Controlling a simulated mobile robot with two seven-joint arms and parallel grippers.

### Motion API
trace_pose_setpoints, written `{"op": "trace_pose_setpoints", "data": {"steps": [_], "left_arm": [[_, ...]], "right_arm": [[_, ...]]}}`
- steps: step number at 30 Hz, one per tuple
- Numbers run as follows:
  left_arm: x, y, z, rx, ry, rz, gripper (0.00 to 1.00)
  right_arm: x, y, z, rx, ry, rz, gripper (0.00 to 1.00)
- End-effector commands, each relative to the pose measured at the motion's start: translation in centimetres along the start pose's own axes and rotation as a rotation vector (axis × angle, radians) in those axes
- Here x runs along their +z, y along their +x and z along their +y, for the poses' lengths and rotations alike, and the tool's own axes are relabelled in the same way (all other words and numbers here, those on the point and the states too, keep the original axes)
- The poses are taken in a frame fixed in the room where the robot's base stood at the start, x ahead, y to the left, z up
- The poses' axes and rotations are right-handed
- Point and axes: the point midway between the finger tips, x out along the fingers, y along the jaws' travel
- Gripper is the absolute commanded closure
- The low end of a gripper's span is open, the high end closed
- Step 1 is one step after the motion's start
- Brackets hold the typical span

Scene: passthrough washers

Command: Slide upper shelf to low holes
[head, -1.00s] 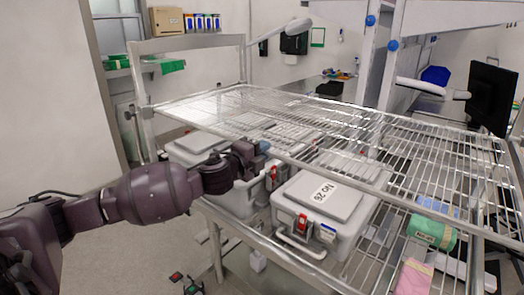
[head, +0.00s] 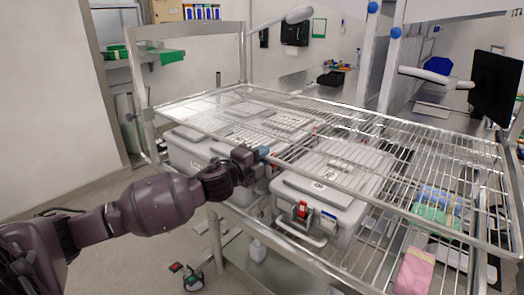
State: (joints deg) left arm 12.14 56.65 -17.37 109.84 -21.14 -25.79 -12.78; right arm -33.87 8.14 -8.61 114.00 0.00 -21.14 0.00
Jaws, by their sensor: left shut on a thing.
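The upper shelf (head: 345,125) is a wire rack that spans the metal cart frame in the head view. It lies low, just above the grey lidded cases on the level below. My left gripper (head: 262,153) is at the shelf's front rail, left of its middle, and is shut on the rail. The fingertips are small in the picture and partly hidden by the wrist. The left upright (head: 142,105) of the cart stands at the shelf's left end. The holes in the uprights are too small to make out. My right gripper is not in view.
A monitor (head: 494,88) stands at the right. Floor at front left is mostly free.

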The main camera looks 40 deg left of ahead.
Motion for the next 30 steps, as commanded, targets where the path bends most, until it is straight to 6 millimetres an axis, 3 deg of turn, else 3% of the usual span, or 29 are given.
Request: {"op": "trace_pose_setpoints", "data": {"steps": [1,6,7,11,23,30], "left_arm": [[-0.1,-0.2,0.8,0.014,0.001,0.0,1.0],[-0.1,-0.2,1.0,0.017,0.001,0.0,1.0],[-0.1,-0.2,1.0,0.018,0.001,0.0,0.79],[-0.1,-0.2,0.9,0.016,0.001,0.0,0.59],[0.0,-0.6,0.5,0.01,0.001,0.0,0.57],[0.0,-3.4,0.5,0.012,0.001,0.0,0.57]], "right_arm": [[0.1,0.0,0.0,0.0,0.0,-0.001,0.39],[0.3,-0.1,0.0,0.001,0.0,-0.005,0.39],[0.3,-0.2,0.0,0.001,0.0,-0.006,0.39],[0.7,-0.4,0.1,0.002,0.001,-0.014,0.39],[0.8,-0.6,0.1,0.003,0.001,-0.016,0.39],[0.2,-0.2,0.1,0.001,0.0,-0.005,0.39]]}}
